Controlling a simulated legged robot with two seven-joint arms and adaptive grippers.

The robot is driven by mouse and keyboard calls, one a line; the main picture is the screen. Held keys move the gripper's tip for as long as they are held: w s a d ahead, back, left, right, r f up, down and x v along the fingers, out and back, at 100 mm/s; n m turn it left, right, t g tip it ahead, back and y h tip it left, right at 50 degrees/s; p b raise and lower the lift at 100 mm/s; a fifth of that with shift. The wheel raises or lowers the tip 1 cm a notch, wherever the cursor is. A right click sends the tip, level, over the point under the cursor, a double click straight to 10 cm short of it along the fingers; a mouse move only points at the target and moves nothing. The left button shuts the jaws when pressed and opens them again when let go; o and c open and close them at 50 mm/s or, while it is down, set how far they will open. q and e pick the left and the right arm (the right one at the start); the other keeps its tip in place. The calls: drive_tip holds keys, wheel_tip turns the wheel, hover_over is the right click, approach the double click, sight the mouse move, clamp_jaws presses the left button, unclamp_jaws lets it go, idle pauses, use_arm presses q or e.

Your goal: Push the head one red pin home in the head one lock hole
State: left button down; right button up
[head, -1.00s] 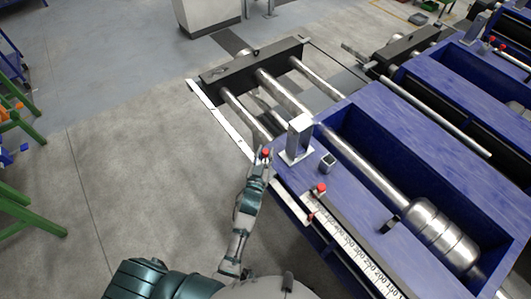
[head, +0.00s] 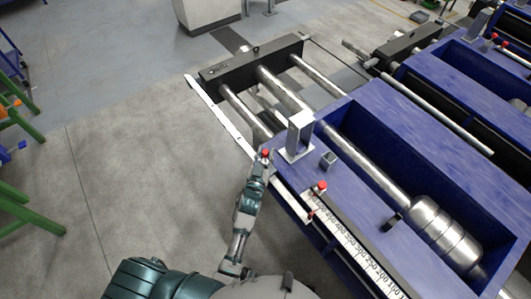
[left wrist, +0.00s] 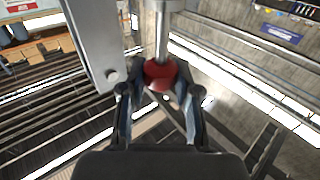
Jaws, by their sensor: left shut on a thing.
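A red-topped pin (head: 265,153) shows at the left end of the blue runout table (head: 378,116), beside the upright grey metal post (head: 299,137). My left gripper (head: 263,159) is at this pin. In the left wrist view, the gripper's two fingers (left wrist: 160,90) are shut around the round red knob (left wrist: 159,74), and a bright metal shaft runs up from it. I cannot see the lock hole, nor tell how deep the pin sits. A second red-topped pin (head: 319,187) stands by the scale and is apart from my gripper. My right gripper is out of view.
A white numbered scale (head: 358,246) runs along the table's near edge. A short square socket (head: 328,160) stands behind the second pin. A black end block (head: 250,61) on steel rods lies beyond the table. Open floor (head: 130,150) is to the left.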

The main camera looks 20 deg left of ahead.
sight(265, 163)
use_arm(q)
drive_tip(key=shift+f+b, duration=1.1)
drive_tip(key=shift+f, duration=0.55)
drive_tip(key=c, duration=0.7)
unclamp_jaws()
drive_tip(key=shift+c, duration=0.2)
drive_tip(key=s, duration=1.2)
drive_tip(key=shift+d+f, duration=0.2)
